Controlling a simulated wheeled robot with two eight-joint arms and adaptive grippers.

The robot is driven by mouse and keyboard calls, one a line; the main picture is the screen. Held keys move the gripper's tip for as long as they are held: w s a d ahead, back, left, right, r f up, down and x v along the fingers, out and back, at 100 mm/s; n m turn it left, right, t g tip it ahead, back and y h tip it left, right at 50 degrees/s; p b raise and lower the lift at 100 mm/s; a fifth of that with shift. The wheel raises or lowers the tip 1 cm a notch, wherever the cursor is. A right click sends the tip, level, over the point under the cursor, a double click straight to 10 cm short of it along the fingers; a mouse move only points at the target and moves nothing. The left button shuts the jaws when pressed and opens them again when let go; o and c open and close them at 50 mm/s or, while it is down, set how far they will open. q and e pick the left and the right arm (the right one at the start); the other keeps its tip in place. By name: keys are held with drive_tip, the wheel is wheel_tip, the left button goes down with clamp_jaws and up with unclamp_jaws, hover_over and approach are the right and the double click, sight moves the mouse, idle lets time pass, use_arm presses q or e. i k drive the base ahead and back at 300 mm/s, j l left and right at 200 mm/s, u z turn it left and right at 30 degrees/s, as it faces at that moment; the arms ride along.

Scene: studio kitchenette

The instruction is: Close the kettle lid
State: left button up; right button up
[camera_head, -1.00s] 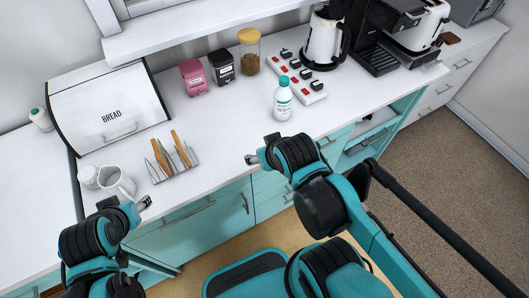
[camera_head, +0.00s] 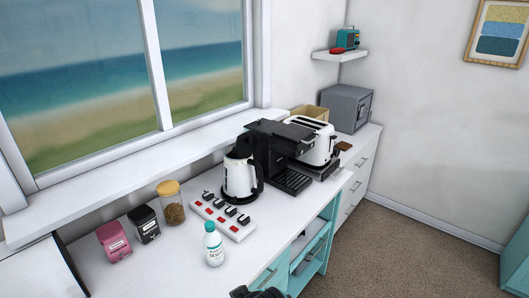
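The kettle (camera_head: 239,179) is white with a black handle on its right side and a dark top. It stands upright on the counter, just left of the black coffee machine. Its lid (camera_head: 241,154) is dark against the dark machine behind it, and I cannot tell how far open it is. A small part of my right gripper (camera_head: 240,291) shows at the bottom edge, well in front of the kettle and apart from it. Its fingers are too cut off to read. My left gripper is out of view.
The window sill is behind.

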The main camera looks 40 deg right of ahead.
sight(246, 142)
drive_tip(key=z, duration=1.1)
